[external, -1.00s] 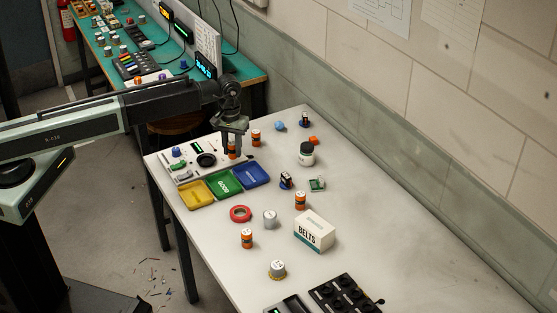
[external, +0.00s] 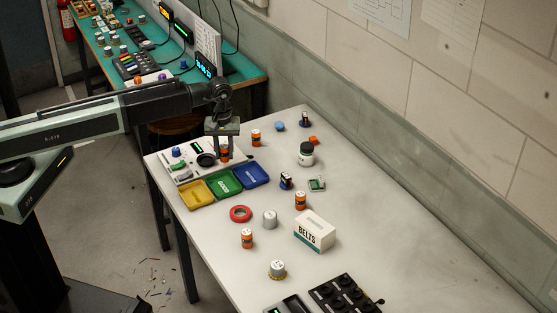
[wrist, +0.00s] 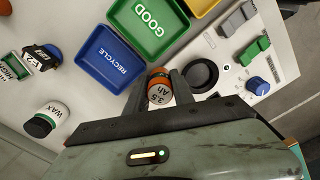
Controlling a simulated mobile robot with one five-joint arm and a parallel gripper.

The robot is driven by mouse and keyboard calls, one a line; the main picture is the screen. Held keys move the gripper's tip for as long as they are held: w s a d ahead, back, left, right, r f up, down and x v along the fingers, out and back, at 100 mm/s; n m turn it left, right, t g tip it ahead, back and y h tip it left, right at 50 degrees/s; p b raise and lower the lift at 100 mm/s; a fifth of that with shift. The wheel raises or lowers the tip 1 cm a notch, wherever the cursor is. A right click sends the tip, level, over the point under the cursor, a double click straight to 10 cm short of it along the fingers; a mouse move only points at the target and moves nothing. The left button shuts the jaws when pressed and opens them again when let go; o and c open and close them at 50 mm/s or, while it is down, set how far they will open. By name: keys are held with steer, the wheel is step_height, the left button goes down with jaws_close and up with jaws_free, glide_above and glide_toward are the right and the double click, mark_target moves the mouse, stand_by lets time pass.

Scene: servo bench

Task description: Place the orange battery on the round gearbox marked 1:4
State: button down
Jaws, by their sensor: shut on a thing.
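My gripper (external: 223,150) is shut on an orange battery (external: 224,155), beside the black dial of the white panel. In the wrist view the battery (wrist: 159,90) sits between the two fingers, its pale end marked 3.5 Ah towards the camera. I cannot tell how far it is above the surface. Two round silver gearbox-like parts stand on the bench: a plain one (external: 270,220) near the middle and one with a brass-coloured toothed base (external: 277,270) nearer the front. Their markings are too small to read, and neither shows in the wrist view.
Other orange batteries stand at the back (external: 256,138), centre (external: 300,201) and front left (external: 247,239). Yellow, green and blue trays (external: 252,175) lie in front of the panel. A red tape ring (external: 240,214) and BELTS box (external: 315,233) flank the plain silver part.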

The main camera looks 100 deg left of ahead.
steer(key=w+d, duration=0.3)
steer(key=d, duration=0.3)
steer(key=w+d+r+p, duration=0.1)
steer(key=w+d, duration=0.2)
steer(key=d, duration=0.3)
steer(key=w+d+r+p, duration=0.1)
steer(key=w+d, duration=0.1)
steer(key=d, duration=0.5)
steer(key=shift+w+r, duration=0.25)
steer(key=shift+w, duration=0.15)
steer(key=w+d+r+m+p, duration=0.1)
steer(key=w+d+m, duration=0.1)
steer(key=d, duration=0.8)
steer(key=w+d+r+m+p, duration=0.1)
steer(key=w+d, duration=0.1)
steer(key=d, duration=0.9)
steer(key=b, duration=0.1)
glide_above(277, 265)
steer(key=shift+s+f, duration=0.15)
steer(key=shift+f, duration=0.65)
steer(key=f+b, duration=0.4)
steer(key=shift+w, duration=0.25)
steer(key=shift+r, duration=0.2)
steer(key=shift+f, duration=0.1)
steer(key=c, duration=1.1)
jaws_free()
